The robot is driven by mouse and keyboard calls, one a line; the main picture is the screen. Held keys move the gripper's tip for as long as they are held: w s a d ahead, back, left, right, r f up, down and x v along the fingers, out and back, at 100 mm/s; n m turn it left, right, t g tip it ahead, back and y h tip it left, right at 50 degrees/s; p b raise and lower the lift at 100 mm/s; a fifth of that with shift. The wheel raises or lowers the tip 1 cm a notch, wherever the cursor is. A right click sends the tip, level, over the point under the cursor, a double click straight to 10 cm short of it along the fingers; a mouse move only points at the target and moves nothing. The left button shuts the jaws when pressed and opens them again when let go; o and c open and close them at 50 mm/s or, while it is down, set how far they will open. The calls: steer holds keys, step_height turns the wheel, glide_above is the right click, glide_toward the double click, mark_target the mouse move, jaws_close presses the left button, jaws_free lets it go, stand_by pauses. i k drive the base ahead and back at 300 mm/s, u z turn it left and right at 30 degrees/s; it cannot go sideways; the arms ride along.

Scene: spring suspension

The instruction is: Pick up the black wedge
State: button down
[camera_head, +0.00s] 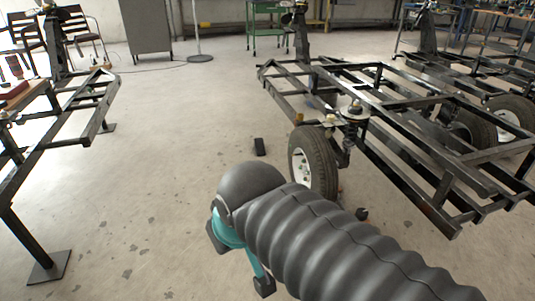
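A small black wedge (259,146) lies on the concrete floor, left of the wheel and a little beyond it. My gripper (240,262) is in the lower middle, nearer to the camera than the wedge and well apart from it. Its two dark fingertips are spread apart, with teal parts behind them. I see nothing between the fingers. My ribbed grey arm cover hides part of the gripper and the floor to the right.
A tyred wheel (313,163) stands right of the wedge, under a black metal frame (395,120). Another metal frame (97,127) stands at the left. A small dark and orange object (362,214) lies near the wheel.

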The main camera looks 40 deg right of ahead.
mark_target(259, 147)
steer(key=z, duration=1)
steer(key=i, duration=1.15)
steer(key=u, duration=1.2)
steer(key=i, duration=1.5)
steer(key=z, duration=0.8)
steer(key=i, duration=0.65)
steer(key=z, duration=0.7)
